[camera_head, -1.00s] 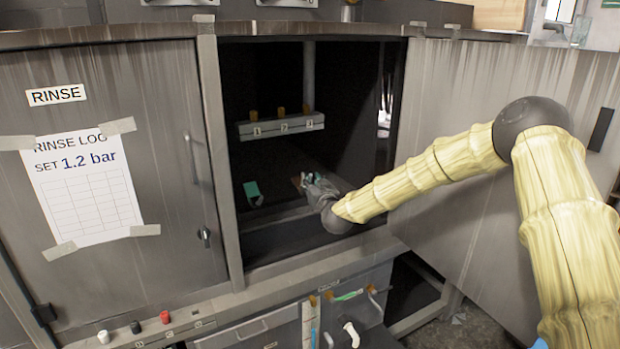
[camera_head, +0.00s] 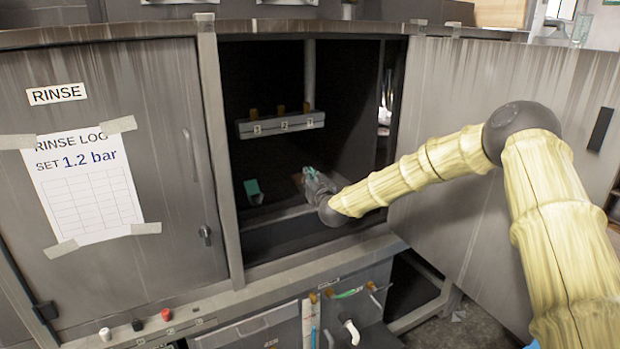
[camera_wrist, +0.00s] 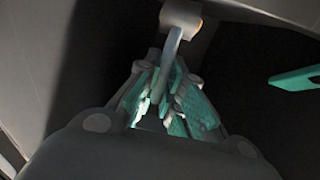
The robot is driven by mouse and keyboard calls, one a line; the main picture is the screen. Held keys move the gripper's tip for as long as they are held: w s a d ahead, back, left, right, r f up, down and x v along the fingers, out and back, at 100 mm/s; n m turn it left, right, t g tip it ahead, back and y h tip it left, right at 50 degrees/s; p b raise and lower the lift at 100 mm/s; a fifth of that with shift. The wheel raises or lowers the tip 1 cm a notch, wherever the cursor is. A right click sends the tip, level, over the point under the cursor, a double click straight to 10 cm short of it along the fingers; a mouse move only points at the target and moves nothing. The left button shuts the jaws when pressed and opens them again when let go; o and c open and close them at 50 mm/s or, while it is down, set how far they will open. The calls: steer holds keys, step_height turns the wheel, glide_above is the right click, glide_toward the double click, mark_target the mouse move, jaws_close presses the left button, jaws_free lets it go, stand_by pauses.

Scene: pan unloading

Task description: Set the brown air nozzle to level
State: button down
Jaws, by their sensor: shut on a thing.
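The brown nozzle (camera_wrist: 181,17) is at the top of the wrist view, with a pale round body and a slim curved grey stem (camera_wrist: 172,52) hanging from it. My gripper (camera_wrist: 167,88), with teal finger pads, is shut on this stem. In the head view my gripper (camera_head: 309,175) reaches into the dark open cabinet, beside a small brown patch (camera_head: 297,180) that may be the nozzle. The nozzle is mostly hidden there, and its exact tilt cannot be told.
A grey bar (camera_head: 281,125) with several numbered tan pegs crosses the cabinet above my gripper. A teal piece (camera_head: 253,189) stands to the left; a teal piece also shows in the wrist view (camera_wrist: 295,78). The open door (camera_head: 460,150) stands to the right.

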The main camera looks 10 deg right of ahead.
steer(key=shift+r, duration=0.1)
steer(key=shift+w+a+r+g+p, duration=0.15)
steer(key=shift+r+g+p, duration=0.25)
steer(key=shift+p, duration=0.4)
steer(key=shift+w+a+g+p, duration=0.1)
steer(key=shift+w+g+p, duration=0.35)
steer(key=shift+g+p, duration=0.4)
steer(key=shift+w+n+g+h+p, duration=0.3)
steer(key=shift+g+p, duration=0.15)
steer(key=shift+p, duration=0.25)
steer(key=shift+f, duration=0.1)
steer(key=c, duration=1.5)
jaws_free()
steer(key=shift+s, duration=0.15)
